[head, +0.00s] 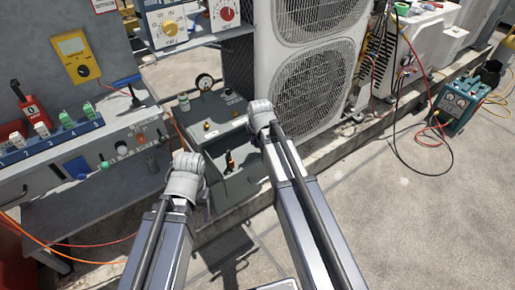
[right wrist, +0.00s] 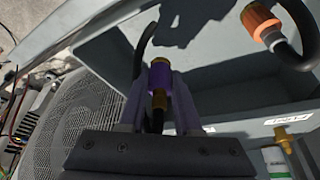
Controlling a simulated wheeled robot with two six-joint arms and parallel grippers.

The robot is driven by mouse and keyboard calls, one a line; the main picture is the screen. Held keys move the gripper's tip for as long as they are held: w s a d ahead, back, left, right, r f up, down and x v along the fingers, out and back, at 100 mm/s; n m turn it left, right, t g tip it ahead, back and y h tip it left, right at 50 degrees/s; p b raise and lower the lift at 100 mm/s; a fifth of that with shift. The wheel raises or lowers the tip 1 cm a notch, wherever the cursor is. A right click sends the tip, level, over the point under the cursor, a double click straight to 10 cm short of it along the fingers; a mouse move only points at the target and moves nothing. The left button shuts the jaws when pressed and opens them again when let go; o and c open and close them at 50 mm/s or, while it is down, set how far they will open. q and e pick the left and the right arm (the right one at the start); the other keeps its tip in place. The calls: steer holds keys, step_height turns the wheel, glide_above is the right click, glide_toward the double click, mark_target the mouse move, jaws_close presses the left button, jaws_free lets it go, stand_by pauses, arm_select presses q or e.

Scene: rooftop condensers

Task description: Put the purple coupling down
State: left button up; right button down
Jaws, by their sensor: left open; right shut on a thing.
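The purple coupling (right wrist: 160,75), with a brass part below it, is between the fingers of my right gripper (right wrist: 160,108). The right gripper is shut on it, over a grey tray-like surface (right wrist: 215,85); I cannot tell whether the coupling touches that surface. A dark hose runs beside it. In the head view my right gripper (head: 262,112) is by the condenser's lower left, and its fingers and the coupling are hidden. My left gripper (head: 187,165) is open near the bench's right end; its fingertips are mostly hidden.
An orange coupling (right wrist: 262,20) on a black hose is at the upper right of the wrist view. A white bottle (right wrist: 275,160) and brass fitting (right wrist: 283,135) are below it. The condenser (head: 308,85) stands right of the grey stand (head: 225,110). Concrete floor (head: 390,220) is open at right.

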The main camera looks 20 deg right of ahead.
mark_target(257, 144)
steer(key=shift+f+b, duration=1.2)
steer(key=shift+f, duration=0.35)
steer(key=shift+f, duration=0.1)
steer(key=shift+f+b, duration=0.5)
steer(key=shift+b, duration=0.1)
steer(key=c, duration=0.6)
jaws_free()
steer(key=shift+r, duration=0.25)
